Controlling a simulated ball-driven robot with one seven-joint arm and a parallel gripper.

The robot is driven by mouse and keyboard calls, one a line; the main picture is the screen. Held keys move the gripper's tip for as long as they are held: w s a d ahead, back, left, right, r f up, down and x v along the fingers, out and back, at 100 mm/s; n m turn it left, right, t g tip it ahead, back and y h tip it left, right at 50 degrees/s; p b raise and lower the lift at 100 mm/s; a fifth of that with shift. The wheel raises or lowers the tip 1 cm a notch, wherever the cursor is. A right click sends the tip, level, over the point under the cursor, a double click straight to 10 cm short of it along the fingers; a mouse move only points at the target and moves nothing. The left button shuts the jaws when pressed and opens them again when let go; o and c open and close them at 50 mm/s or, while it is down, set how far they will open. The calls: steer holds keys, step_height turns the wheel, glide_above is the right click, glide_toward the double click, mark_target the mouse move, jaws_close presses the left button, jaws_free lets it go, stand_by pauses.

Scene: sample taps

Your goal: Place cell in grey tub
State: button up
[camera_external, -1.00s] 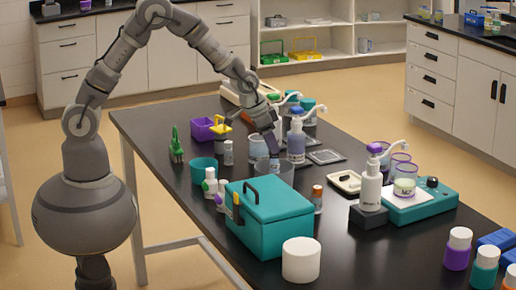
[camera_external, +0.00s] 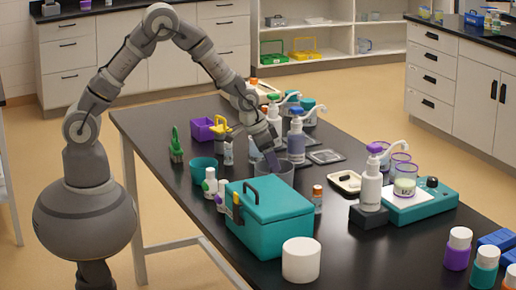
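The grey tub (camera_external: 286,174) stands on the black table just behind the teal box, which hides its lower front. My gripper (camera_external: 271,158) points down over the tub, its tips at about the height of the rim. The tips are small and dark here. I cannot make out whether they are open or shut, or whether they hold the cell. I cannot pick out the cell anywhere on the table.
The teal box (camera_external: 270,218) with a dark handle stands close in front of the tub. A teal bowl (camera_external: 203,172) and white bottles (camera_external: 210,184) are to the left. Pump bottles (camera_external: 296,143) crowd behind.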

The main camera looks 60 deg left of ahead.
steer(key=shift+r, duration=0.3)
steer(key=p+v, duration=0.3)
steer(key=v, duration=0.8)
steer(key=shift+s+r+p, duration=0.2)
steer(key=shift+r+p, duration=0.1)
steer(key=shift+r, duration=0.05)
steer(key=shift+r, duration=0.1)
